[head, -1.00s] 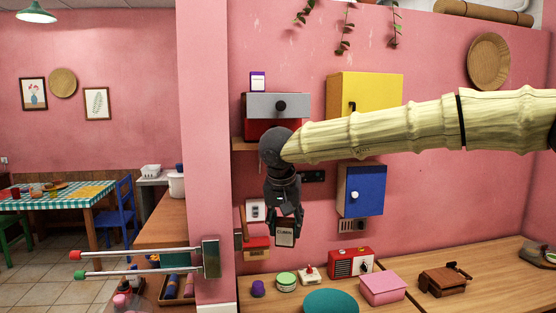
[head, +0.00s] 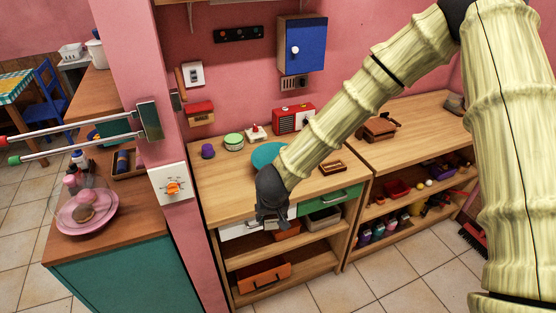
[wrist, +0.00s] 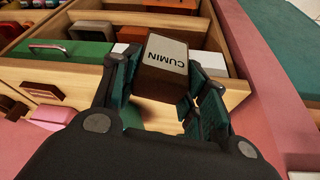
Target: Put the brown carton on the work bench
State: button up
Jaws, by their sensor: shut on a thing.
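My gripper (wrist: 162,85) is shut on a small brown carton (wrist: 155,85) with a pale face lettered CUMIN. The carton sits between the two fingertips in the wrist view. In the head view my gripper (head: 271,216) hangs at the front edge of the wooden work bench (head: 222,201), near its drawers. The carton is not clearly visible in the head view, hidden by the gripper. A second wooden bench (head: 425,125) adjoins on the right.
A teal round thing (head: 268,155), a green-lidded jar (head: 233,141), a purple item (head: 208,151) and a red radio (head: 293,118) stand along the bench's back. Its front left top is bare. A pillar with a switch plate (head: 170,184) stands left.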

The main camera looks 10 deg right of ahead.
aim_at(236, 192)
jog(key=z, duration=2)
jog(key=k, duration=1.4)
jog(key=u, duration=1.85)
jog(key=i, duration=1)
jog(key=z, duration=0.05)
